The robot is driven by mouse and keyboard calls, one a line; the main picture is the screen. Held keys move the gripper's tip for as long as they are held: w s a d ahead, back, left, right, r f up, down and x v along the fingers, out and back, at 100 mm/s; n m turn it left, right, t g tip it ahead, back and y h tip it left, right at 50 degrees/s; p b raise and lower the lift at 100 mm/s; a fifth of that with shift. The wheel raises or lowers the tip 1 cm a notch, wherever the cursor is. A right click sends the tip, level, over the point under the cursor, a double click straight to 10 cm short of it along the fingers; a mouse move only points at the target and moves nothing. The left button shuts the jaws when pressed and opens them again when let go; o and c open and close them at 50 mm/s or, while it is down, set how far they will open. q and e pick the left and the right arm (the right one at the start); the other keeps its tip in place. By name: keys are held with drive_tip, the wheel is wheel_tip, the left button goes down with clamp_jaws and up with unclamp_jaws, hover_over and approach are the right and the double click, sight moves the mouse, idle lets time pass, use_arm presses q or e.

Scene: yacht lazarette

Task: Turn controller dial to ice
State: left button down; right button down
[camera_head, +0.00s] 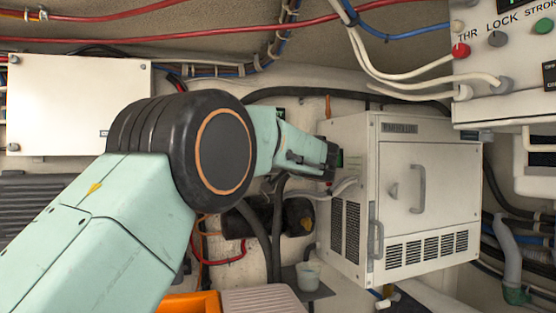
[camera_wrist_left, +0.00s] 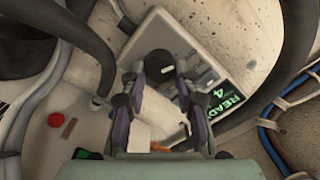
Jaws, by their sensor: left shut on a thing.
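The controller (camera_wrist_left: 190,48) is a pale box on the wall in the left wrist view, seen tilted. Its black round dial (camera_wrist_left: 159,63) has a light pointer mark. Its green-lit display (camera_wrist_left: 222,101) reads READY and 4. My left gripper (camera_wrist_left: 160,72) has its two fingertips on either side of the dial and is shut on it. The printed labels beside the dial are too small to read. In the head view my left gripper (camera_head: 326,163) is at the left side of a white cabinet (camera_head: 350,140), and the controller is mostly hidden there. My right gripper is not in view.
The white cabinet has a handled door (camera_head: 430,180) and vents. A control panel (camera_head: 510,55) with buttons hangs at upper right. Hoses and cables run along the wall. A small cup (camera_head: 308,275) and an orange bin (camera_head: 190,303) are below my arm.

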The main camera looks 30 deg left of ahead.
use_arm(q)
drive_tip(key=shift+a+f+m, duration=0.1)
drive_tip(key=shift+f+m, duration=0.1)
drive_tip(key=shift+m, duration=0.1)
drive_tip(key=m, duration=1.6)
drive_tip(key=shift+s+r+m+p, duration=0.1)
drive_tip(key=shift+r+m+p, duration=0.2)
drive_tip(key=shift+m, duration=0.1)
drive_tip(key=c, duration=1.4)
unclamp_jaws()
drive_tip(key=shift+c, duration=0.2)
drive_tip(key=o, duration=0.4)
drive_tip(key=shift+a+f+m, duration=0.2)
drive_tip(key=shift+f+m, duration=0.1)
drive_tip(key=shift+o, duration=0.2)
drive_tip(key=shift+d, duration=0.15)
